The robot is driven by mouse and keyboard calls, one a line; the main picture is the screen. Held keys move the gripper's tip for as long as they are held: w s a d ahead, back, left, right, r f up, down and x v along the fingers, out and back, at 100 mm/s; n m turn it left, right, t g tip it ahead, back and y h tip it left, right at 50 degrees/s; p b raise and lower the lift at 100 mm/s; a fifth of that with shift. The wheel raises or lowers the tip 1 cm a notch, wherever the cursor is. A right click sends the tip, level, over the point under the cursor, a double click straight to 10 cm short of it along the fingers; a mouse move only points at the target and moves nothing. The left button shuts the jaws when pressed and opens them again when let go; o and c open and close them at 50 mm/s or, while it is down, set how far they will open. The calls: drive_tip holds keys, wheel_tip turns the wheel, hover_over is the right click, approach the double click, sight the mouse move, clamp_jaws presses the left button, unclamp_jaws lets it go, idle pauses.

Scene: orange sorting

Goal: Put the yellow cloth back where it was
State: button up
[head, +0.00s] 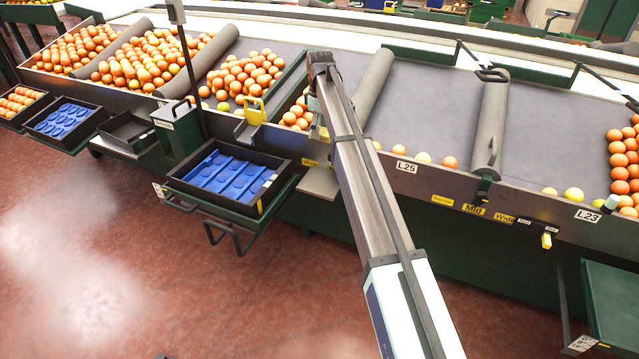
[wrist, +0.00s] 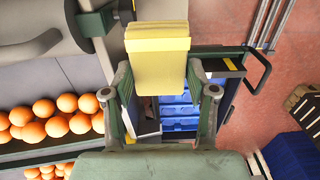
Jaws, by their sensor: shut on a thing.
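The yellow cloth (wrist: 157,62) is a folded block between the two fingers of my gripper (wrist: 160,76) in the wrist view. My gripper is shut on it and holds it above the blue-lined tray area. In the head view my own arm hides most of the gripper; a small yellow patch (head: 323,133) shows beside the arm, and I cannot tell whether it is the cloth.
A black tray with blue inserts (head: 225,181) stands on a shelf in front of the bench. Oranges (head: 240,77) lie in sloping lanes divided by grey rollers (head: 375,85). A post (head: 186,60) rises left of the arm. The lane right of the arm is mostly bare.

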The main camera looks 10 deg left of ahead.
sight(319, 182)
wheel_tip(319, 182, down, 20)
drive_tip(key=shift+w+a+r+p, duration=0.1)
drive_tip(key=shift+w+a+p, duration=0.05)
drive_tip(key=shift+p, duration=1.1)
drive_tip(key=o, duration=1)
wheel_tip(319, 182, up, 12)
drive_tip(key=shift+b, duration=1)
